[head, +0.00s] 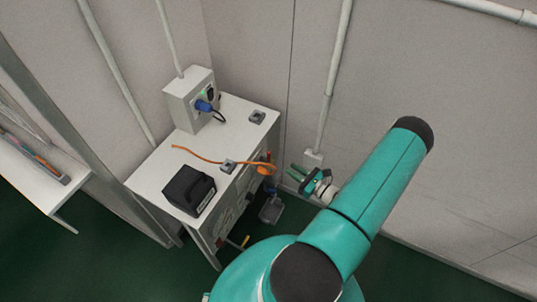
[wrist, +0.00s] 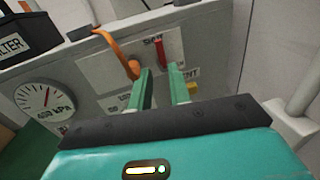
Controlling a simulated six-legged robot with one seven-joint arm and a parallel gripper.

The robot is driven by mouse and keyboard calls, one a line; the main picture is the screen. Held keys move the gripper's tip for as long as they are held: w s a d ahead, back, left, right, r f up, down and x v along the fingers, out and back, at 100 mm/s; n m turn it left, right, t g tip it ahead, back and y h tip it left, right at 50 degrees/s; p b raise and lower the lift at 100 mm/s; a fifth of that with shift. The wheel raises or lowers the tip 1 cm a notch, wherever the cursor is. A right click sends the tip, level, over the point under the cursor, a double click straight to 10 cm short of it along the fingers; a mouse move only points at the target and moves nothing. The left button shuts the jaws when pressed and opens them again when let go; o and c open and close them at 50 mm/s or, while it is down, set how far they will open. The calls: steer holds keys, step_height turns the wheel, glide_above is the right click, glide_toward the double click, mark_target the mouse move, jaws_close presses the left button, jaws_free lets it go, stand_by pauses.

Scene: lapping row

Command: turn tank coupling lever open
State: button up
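In the wrist view an orange hose (wrist: 114,48) curves down over the panel (wrist: 85,72) and ends at a fitting just above my left finger. A narrow red handle (wrist: 159,51) stands upright on the panel, to the right of the hose end, under a partly readable label. I cannot tell for sure which part is the tank coupling lever. My gripper (wrist: 161,82) has its two green fingers apart, with nothing between them, just below the red handle. In the head view my gripper (head: 300,178) is right of the cabinet front and the hose end (head: 266,167).
A pressure gauge (wrist: 44,101) sits left on the panel; a yellow part (wrist: 192,89) is at the right. On the cabinet top (head: 152,166) are a black box (head: 189,189) and a grey box (head: 191,99) with a blue plug. A wall pipe (head: 331,90) runs behind my gripper.

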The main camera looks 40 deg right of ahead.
mark_target(268, 154)
steer(key=w, duration=0.4)
steer(key=w+a, duration=0.1)
steer(key=w, duration=0.3)
steer(key=w+a, duration=0.1)
steer(key=w, duration=0.3)
steer(key=shift+w, duration=0.3)
jaws_close()
